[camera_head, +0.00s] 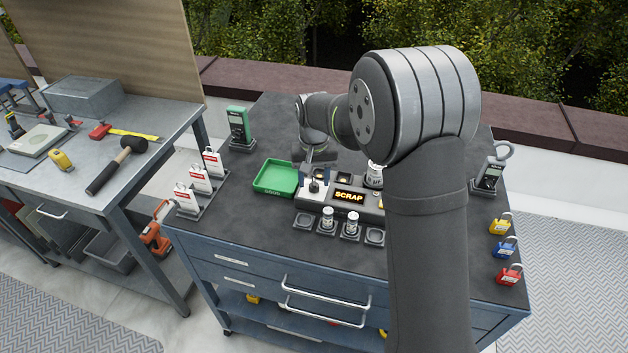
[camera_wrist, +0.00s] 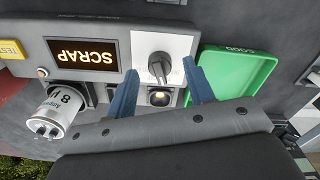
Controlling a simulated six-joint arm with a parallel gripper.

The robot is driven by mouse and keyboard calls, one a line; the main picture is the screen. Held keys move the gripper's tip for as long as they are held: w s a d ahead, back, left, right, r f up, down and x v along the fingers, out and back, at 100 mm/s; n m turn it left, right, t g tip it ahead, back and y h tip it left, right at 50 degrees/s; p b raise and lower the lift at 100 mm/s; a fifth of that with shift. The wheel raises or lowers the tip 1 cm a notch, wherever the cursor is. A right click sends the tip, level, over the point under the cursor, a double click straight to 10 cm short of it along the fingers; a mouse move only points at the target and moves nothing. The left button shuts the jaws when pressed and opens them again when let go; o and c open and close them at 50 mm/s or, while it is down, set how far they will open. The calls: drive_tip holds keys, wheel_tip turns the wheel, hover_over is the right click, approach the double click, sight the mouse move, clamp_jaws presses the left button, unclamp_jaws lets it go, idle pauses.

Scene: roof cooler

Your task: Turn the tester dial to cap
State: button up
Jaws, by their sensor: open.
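The tester (camera_head: 340,207) is a grey box on the bench with a lit display reading SCRAP; it appears upside down in the wrist view (camera_wrist: 84,76). Its dial (camera_wrist: 160,68) is a dark knob with a raised bar on a white plate; it also shows in the head view (camera_head: 314,187). The dial's labels are too small or hidden to read. My gripper (camera_wrist: 162,72) is open, its two blue fingers on either side of the dial in the picture; contact cannot be told. A silver can marked 8 (camera_wrist: 62,110) stands on the tester.
A green tray (camera_head: 270,180) lies left of the tester, close beside one finger in the wrist view. Two small cans (camera_head: 327,218) stand on pads in front. A green meter (camera_head: 239,125) and padlocks (camera_head: 505,248) stand farther off.

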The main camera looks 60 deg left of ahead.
drive_tip(key=shift+f, duration=0.55)
drive_tip(key=c, duration=1)
drive_tip(key=shift+m, duration=0.3)
drive_tip(key=m, duration=0.3)
drive_tip(key=shift+m, duration=2)
